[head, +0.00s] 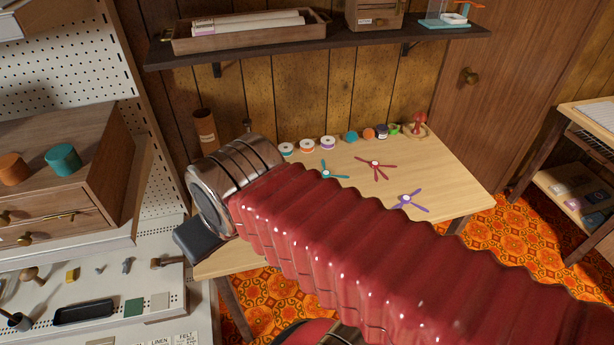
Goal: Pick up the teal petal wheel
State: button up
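The teal petal wheel (327,172) lies flat on the light wooden table (455,180), just beyond the upper edge of my red ribbed arm. Its near part is close to the arm's outline and may be partly hidden. A dark block at my gripper (205,240) shows below my chrome wrist, to the left of the teal wheel and apart from it. The fingertips are not clear, so I cannot tell whether it is open or shut, and I see nothing held.
A red petal wheel (375,167) and a purple petal wheel (408,200) lie to the right. Several spools (328,142) line the table's back edge by a red pincushion (418,120). A dark shelf (330,44) hangs above. A pegboard unit (70,65) stands left.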

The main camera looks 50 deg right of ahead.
aim_at(326, 174)
jog(key=u, duration=1.3)
jog(key=k, duration=1.25)
jog(key=z, duration=1.2)
jog(key=i, duration=0.3)
jog(key=u, duration=0.1)
